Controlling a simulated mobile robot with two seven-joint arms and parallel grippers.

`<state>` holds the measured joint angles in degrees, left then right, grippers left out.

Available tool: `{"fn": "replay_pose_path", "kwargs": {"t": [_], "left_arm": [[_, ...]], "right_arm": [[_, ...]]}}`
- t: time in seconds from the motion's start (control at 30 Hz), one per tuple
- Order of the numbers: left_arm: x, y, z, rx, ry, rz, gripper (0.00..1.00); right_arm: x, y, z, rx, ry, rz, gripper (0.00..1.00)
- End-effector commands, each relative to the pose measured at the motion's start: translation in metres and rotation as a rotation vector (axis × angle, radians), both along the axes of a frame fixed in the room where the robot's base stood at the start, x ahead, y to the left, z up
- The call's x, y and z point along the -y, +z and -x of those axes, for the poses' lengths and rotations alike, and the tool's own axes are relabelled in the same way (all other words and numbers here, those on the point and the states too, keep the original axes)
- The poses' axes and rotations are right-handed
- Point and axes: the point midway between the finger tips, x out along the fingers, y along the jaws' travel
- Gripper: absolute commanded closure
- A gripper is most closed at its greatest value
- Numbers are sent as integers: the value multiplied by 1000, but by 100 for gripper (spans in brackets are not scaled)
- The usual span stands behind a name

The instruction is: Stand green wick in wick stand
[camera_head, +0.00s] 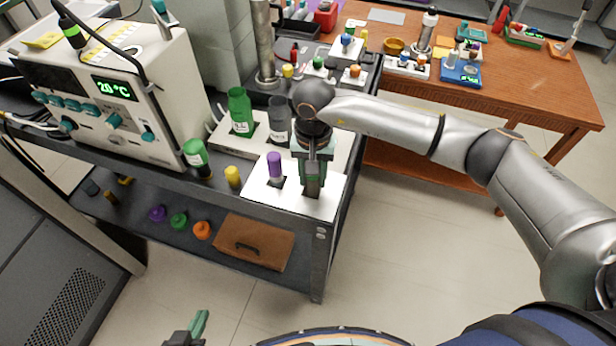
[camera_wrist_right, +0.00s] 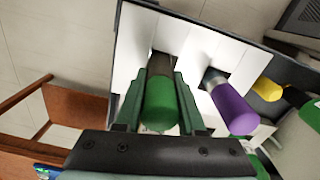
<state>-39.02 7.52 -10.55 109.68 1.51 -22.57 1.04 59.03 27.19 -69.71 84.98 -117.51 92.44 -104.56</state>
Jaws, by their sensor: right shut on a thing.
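My right gripper (camera_head: 313,188) points down over the right part of the white wick stand (camera_head: 262,200). In the right wrist view its fingers (camera_wrist_right: 160,92) are shut on the green wick (camera_wrist_right: 160,110), one on each side. The wick's dark lower end points towards the stand; I cannot tell whether it is inside a slot. In the head view the gripper hides most of the wick. A purple wick (camera_head: 275,165) stands upright in the stand, left of my gripper; it also shows in the right wrist view (camera_wrist_right: 233,108). Part of my left gripper (camera_head: 197,328) shows low, away from the bench.
A green bottle (camera_head: 240,112) stands in a white holder behind. A yellow-capped item (camera_head: 232,176) and a green-capped bottle (camera_head: 195,155) stand left of the stand. A white machine (camera_head: 120,110) fills the left. The lower shelf holds coloured caps and a brown case (camera_head: 255,242).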

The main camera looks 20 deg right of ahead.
Motion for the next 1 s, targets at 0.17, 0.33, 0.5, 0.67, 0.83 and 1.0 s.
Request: {"fn": "replay_pose_path", "kwargs": {"t": [0.17, 0.33, 0.5, 0.67, 0.83, 1.0], "left_arm": [[0, -3, -1, 2, 0, -1, 100], [0, -2, -1, 2, 0, -1, 100], [0, -2, -1, 2, 0, -1, 100], [0, -2, -1, 2, -1, 0, 100], [0, -3, -1, 2, -1, 0, 100], [0, -7, -1, 2, -1, 0, 100]], "right_arm": [[0, -6, -2, 5, 6, -6, 100], [0, -6, -1, 1, 7, -6, 56], [0, -5, -1, 3, 7, -5, 36], [0, -5, -2, 4, 6, -5, 31], [0, -3, -2, 5, 6, -4, 31], [0, 16, -3, 10, 7, -5, 31]]}}
